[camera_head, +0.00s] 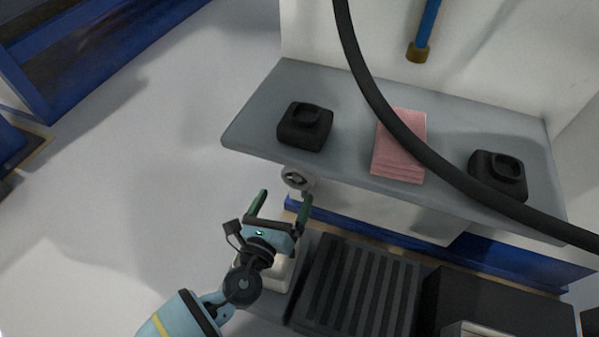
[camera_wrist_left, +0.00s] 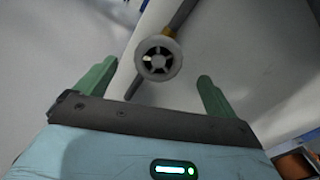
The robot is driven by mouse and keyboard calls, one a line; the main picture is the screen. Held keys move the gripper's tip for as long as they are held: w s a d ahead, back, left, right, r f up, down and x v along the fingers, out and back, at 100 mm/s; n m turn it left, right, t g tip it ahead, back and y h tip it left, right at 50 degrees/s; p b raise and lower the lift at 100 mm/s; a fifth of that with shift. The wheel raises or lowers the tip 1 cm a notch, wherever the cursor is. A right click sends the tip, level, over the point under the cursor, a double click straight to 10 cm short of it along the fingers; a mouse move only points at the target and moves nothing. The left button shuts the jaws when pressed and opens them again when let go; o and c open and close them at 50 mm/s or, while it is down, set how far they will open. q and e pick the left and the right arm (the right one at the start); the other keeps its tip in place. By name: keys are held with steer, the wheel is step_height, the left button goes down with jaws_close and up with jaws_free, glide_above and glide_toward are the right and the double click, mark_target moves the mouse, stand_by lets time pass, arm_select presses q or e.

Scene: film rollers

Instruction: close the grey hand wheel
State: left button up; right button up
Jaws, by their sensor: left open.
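The grey hand wheel (camera_head: 296,178) is a small spoked round wheel just below the front edge of the grey shelf in the head view. In the left wrist view the hand wheel (camera_wrist_left: 158,58) sits between and beyond the two green fingers, on the end of a pipe with a brass-coloured collar. My left gripper (camera_head: 281,203) is open and empty, its fingers pointing up toward the wheel. The left gripper (camera_wrist_left: 155,88) also shows in the wrist view, with a gap between it and the wheel. My right gripper is not in view.
A grey shelf (camera_head: 350,92) holds two black devices (camera_head: 304,127) (camera_head: 498,175) and a pink stack (camera_head: 400,148). A black cable (camera_head: 375,95) hangs across the view. A dark ribbed panel (camera_head: 357,285) lies right of my left gripper. Open floor (camera_head: 130,180) lies to the left.

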mark_target(294, 178)
arm_select(q)
steer(key=shift+w+d, duration=0.2)
steer(key=shift+w, duration=0.5)
steer(key=b+x, duration=0.2)
steer(key=x, duration=0.3)
steer(key=shift+w+d+b, duration=0.15)
steer(key=shift+w+b, duration=0.2)
steer(key=shift+b, duration=0.05)
steer(key=shift+w+d, duration=0.1)
steer(key=shift+w, duration=0.35)
